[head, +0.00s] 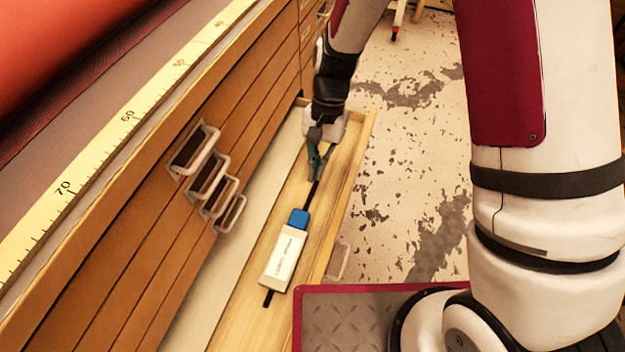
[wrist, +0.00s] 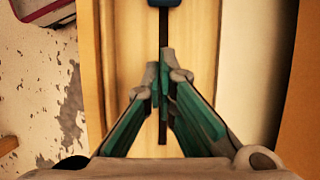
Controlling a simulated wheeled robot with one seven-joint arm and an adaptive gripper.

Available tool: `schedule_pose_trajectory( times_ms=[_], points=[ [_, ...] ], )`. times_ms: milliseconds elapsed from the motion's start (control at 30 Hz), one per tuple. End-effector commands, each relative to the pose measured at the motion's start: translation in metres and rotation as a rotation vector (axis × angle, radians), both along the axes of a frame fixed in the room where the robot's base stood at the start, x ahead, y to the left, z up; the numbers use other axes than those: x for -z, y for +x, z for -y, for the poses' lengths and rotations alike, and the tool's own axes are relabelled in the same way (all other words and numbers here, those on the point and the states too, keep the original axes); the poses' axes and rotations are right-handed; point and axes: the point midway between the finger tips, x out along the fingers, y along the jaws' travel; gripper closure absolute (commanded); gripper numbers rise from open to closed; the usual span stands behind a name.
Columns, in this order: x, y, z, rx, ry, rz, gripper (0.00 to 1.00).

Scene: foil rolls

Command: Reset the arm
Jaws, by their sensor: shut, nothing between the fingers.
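My gripper (head: 317,172) is in the head view, reaching down over the open wooden drawer (head: 358,150). Its green-sided fingers are shut and empty. In the wrist view the fingertips (wrist: 164,75) meet over a thin black strip on the drawer floor. My arm comes in from the upper right of the head view. A white box with dark print (head: 283,258) and a blue end (head: 299,219) lies in the drawer, apart from the gripper. The blue end also shows at the top edge of the wrist view (wrist: 165,3).
The cabinet front (head: 150,215) has several closed drawers with metal handles (head: 195,150). A tabletop with a yellow measuring tape (head: 128,115) and a red roll (head: 70,45) is above them.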

Motion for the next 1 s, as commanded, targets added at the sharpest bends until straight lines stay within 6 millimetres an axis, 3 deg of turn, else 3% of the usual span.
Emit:
schedule_pose_trajectory(
  times_ms=[100, 300, 767, 867, 1000],
  points=[
    [-0.025, 0.009, 0.004, 0.002, 0.000, 0.001, 1.00],
    [-0.048, 0.018, 0.007, 0.003, -0.001, 0.000, 1.00],
    [-0.066, 0.021, 0.012, -0.004, 0.001, 0.009, 1.00],
    [-0.090, 0.017, 0.022, -0.021, 0.008, 0.036, 1.00],
    [-0.140, 0.004, 0.044, -0.062, 0.015, 0.088, 1.00]
  ],
)
